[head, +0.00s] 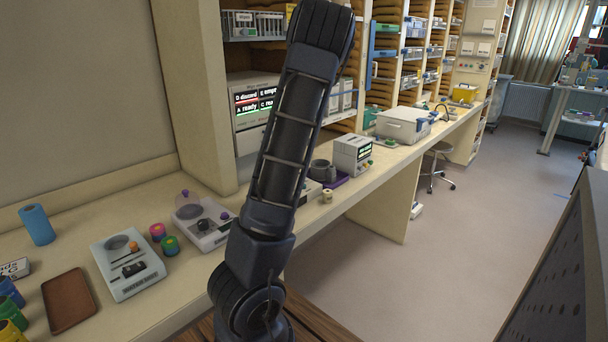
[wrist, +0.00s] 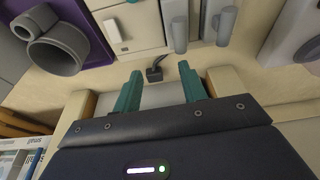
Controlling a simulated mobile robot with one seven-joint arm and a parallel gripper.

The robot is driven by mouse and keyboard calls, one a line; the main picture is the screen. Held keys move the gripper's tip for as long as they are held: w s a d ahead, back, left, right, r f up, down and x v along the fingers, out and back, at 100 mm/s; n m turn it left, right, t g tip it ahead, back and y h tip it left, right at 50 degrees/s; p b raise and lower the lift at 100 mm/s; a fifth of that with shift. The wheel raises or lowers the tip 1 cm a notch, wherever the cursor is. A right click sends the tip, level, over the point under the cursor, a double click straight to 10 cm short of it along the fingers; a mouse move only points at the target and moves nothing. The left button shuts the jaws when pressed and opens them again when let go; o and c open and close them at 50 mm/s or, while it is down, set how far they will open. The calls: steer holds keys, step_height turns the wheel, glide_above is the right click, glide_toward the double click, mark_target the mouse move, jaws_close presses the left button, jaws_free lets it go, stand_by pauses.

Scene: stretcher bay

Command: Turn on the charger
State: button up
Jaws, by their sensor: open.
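I cannot tell for certain which device is the charger. A pale box with a small lit screen (head: 353,154) stands on the counter, right of my arm in the head view. In the wrist view my gripper (wrist: 163,90) is open, its two teal fingers apart with nothing held between them. Just beyond the fingertips lies a small dark piece with a short cable (wrist: 155,72). Behind it is a pale device front (wrist: 128,28) with a white rocker-like plate and grey cylindrical parts. In the head view my gripper is out of frame. No switch's on or off state is readable.
A purple stand (wrist: 88,22) with grey rings is close by at upper left in the wrist view. Along the counter (head: 185,290) are a white switch-fronted device (head: 127,268), a brown tray (head: 68,301) and a blue cylinder (head: 37,224).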

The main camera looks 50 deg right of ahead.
steer(key=s+d+t, duration=0.1)
steer(key=s+d, duration=0.4)
steer(key=d, duration=0.3)
steer(key=x, duration=1.1)
steer(key=shift+w+a+f, duration=0.1)
steer(key=shift+a+f, duration=0.05)
steer(key=shift+f, duration=0.05)
steer(key=shift+c, duration=0.4)
jaws_close()
steer(key=shift+w+g, duration=0.3)
steer(key=shift+g, duration=0.3)
steer(key=shift+w+f+g, duration=0.1)
steer(key=shift+w+g, duration=0.05)
steer(key=shift+g, duration=0.7)
steer(key=shift+w+f+g, duration=0.1)
steer(key=shift+w+g, duration=0.1)
steer(key=shift+g, duration=0.65)
